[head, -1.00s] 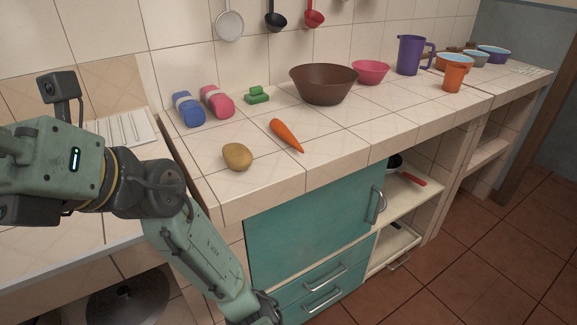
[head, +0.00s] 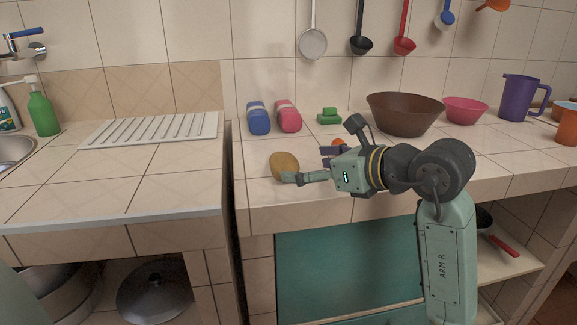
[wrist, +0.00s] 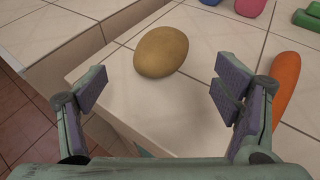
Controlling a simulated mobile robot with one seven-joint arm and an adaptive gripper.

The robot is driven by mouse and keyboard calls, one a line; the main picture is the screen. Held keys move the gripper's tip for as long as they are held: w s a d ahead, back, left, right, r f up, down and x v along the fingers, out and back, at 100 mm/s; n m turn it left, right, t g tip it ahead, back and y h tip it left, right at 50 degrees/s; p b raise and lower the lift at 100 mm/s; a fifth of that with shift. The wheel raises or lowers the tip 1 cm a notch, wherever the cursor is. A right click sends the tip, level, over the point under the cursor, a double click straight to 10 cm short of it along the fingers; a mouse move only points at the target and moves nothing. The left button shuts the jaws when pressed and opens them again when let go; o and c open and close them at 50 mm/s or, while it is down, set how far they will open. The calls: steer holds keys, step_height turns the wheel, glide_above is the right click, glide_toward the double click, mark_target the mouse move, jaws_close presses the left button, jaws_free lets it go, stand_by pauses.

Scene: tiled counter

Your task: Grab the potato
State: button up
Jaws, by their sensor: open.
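The potato (head: 284,163) is yellow-brown and oval. It lies on the tiled counter near its front edge, and it also shows in the wrist view (wrist: 161,52). My gripper (wrist: 160,88) is open and empty, its two fingers wide apart. In the wrist view the potato lies ahead of the fingertips, about between them and not touched. In the head view my gripper (head: 300,165) is just right of the potato, and a finger covers part of its lower right side in the picture.
A carrot (wrist: 284,85) lies close to the right finger; my gripper mostly hides it in the head view. Blue (head: 259,118) and pink (head: 288,116) bundles, a green item (head: 329,117) and a brown bowl (head: 404,115) stand farther back. The counter's front edge is close.

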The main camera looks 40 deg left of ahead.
mark_target(295, 164)
steer(key=p+x, duration=0.1)
steer(key=x, duration=0.5)
steer(key=shift+w+a, duration=0.2)
steer(key=shift+a, duration=0.05)
steer(key=shift+c, duration=0.2)
steer(key=c, duration=1.4)
